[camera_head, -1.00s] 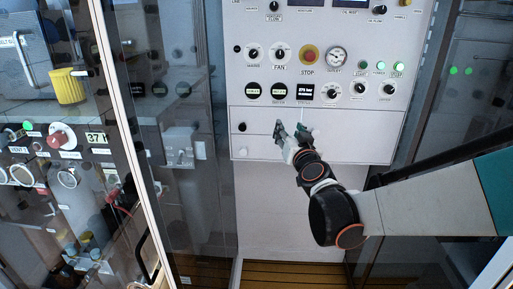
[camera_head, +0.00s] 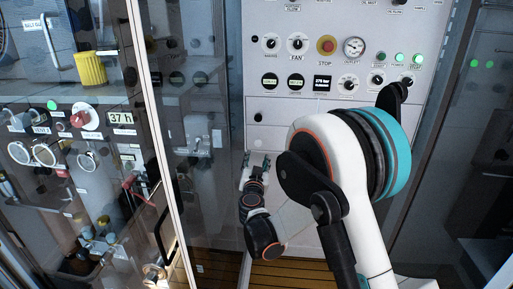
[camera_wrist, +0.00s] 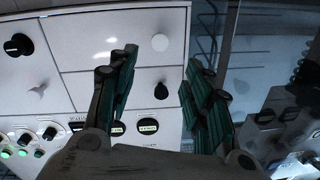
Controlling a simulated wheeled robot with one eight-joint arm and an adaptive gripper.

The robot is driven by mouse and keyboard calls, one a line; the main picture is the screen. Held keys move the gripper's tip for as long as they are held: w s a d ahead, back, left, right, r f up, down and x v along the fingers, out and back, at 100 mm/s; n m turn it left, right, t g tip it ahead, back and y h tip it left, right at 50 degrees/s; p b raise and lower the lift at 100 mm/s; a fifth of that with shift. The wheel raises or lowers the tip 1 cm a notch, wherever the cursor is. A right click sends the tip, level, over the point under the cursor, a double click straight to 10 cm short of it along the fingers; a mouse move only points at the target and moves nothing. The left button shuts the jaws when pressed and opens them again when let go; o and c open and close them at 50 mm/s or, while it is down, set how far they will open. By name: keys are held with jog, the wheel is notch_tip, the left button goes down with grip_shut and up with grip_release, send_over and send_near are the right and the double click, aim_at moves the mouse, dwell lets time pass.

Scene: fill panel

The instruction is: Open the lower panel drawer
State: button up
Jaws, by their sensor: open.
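The white panel front (camera_head: 290,105) carries drawer fronts below its gauges. In the wrist view, which shows the panel upside down, a round white knob (camera_wrist: 160,42) sits on the lower left drawer front (camera_wrist: 100,42), and a black knob (camera_wrist: 161,91) sits on the drawer front above it. The black knob also shows in the head view (camera_head: 258,117). My gripper (camera_head: 257,158) is open and empty, in front of the lower left part of the panel. In the wrist view its fingers (camera_wrist: 160,62) stand either side of the white knob's line; contact cannot be told. My arm hides the panel's right part.
Another black knob (camera_wrist: 18,45) and a white knob (camera_wrist: 37,90) sit on neighbouring fronts. A glass-fronted cabinet (camera_head: 85,180) with valves and a yellow cup (camera_head: 90,68) stands at the left. Wooden slats (camera_head: 300,272) show below the panel.

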aim_at(258, 143)
jog(key=w+b, duration=0.2)
jog(key=w, duration=1)
jog(key=shift+w+a+b, duration=0.1)
jog(key=shift+a+b, duration=0.05)
jog(key=shift+b, duration=0.2)
grip_shut()
